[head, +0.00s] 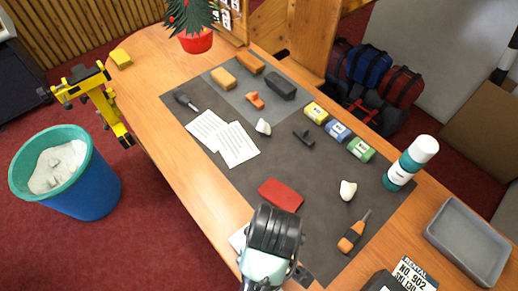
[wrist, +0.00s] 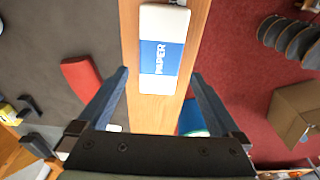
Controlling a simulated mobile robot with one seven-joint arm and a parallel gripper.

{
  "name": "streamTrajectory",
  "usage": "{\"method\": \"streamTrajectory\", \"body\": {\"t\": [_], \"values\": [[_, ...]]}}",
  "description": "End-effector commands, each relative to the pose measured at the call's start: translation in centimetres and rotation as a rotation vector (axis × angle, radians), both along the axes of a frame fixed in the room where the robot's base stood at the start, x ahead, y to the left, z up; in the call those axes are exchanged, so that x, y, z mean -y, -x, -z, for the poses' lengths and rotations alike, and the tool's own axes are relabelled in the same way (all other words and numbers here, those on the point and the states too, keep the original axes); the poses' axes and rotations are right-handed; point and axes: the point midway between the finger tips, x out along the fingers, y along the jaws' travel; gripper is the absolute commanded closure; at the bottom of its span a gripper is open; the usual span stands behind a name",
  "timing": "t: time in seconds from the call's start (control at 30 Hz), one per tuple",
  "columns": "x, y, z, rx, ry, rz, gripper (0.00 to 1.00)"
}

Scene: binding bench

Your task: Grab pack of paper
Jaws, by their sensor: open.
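The pack of paper (wrist: 163,18) is white with a blue band marked "PAPER". In the wrist view it lies lengthwise on the bare wooden strip by the table edge, at top centre. My gripper (wrist: 160,76) is open and empty, its two dark fingers spread to either side of the pack's near end in the picture. I cannot tell the height gap between fingers and pack. In the head view my arm's end (head: 270,240) is at bottom centre and hides most of that spot; a pale corner shows just left of it.
A red block (head: 281,195) lies on the dark mat (head: 310,233), near my gripper. An orange-handled tool (head: 354,232), a white-capped bottle (head: 411,163) and a grey tray (head: 468,241) are to the right. A blue bin (head: 85,192) stands on the floor left of the table.

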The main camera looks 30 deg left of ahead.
Motion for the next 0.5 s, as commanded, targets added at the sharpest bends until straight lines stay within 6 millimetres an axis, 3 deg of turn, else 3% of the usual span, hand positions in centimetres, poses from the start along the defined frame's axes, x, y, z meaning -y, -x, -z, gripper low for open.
{"method": "streamTrajectory", "body": {"t": [0.5], "values": [[-0.4,0.1,5.3,-0.003,0.000,0.001,0.00]]}}
